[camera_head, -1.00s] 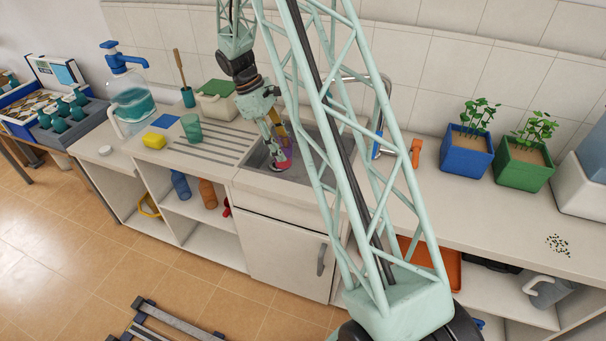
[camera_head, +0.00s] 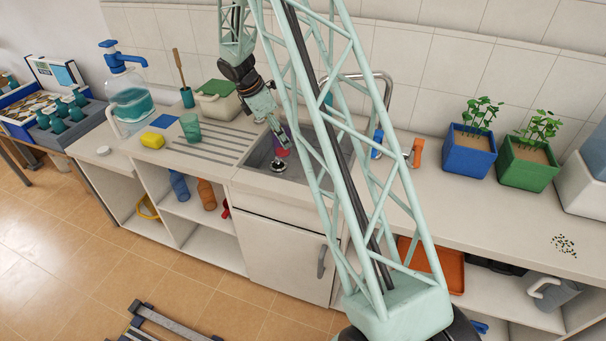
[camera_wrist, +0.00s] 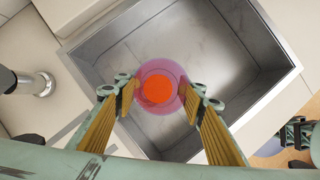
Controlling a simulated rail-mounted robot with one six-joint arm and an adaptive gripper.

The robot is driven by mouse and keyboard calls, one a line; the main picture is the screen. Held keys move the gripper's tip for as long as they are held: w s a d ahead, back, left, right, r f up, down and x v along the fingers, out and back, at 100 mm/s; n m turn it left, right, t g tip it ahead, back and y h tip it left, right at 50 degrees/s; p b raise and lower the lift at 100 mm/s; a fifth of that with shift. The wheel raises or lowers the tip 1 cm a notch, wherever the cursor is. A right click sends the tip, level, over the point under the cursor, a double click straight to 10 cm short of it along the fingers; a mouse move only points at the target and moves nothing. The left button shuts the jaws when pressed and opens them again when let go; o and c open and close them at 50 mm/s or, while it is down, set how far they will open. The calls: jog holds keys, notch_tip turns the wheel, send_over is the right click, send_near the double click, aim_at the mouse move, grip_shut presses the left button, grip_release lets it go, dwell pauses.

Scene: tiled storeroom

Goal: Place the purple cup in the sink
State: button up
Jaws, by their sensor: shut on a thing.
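The purple cup (camera_wrist: 174,73) is translucent, with an orange-red round area inside. It is between the two yellow-padded fingers of my gripper (camera_wrist: 158,100), which is shut on it. The steel sink (camera_wrist: 232,52) lies below and around it in the wrist view. In the head view the cup (camera_head: 283,139) is over the sink basin (camera_head: 258,158), towards its back, partly hidden by my gripper (camera_head: 279,133) and arm. I cannot tell whether the cup's base touches the basin floor.
A curved tap (camera_head: 385,78) stands behind the sink. A green tumbler (camera_head: 190,128), a yellow sponge (camera_head: 152,140) and a blue cloth (camera_head: 164,121) are on the counter to the left. Blue (camera_head: 467,155) and green (camera_head: 526,165) planters stand to the right.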

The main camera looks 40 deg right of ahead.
jog(key=shift+d+f, duration=0.1)
jog(key=s+d+f+b, duration=0.1)
jog(key=s+d+f, duration=0.1)
jog(key=d+f, duration=0.3)
jog(key=d, duration=0.4)
jog(key=shift+s+d, duration=0.15)
jog(key=shift+d, duration=0.1)
dwell(0.4)
jog(key=shift+s+d+f+b, duration=0.25)
jog(key=shift+d+f, duration=0.45)
jog(key=shift+d, duration=0.3)
jog(key=shift+s+d+f+b, duration=0.25)
jog(key=shift+d+f, duration=0.45)
jog(key=shift+d, duration=0.25)
jog(key=shift+f, duration=0.1)
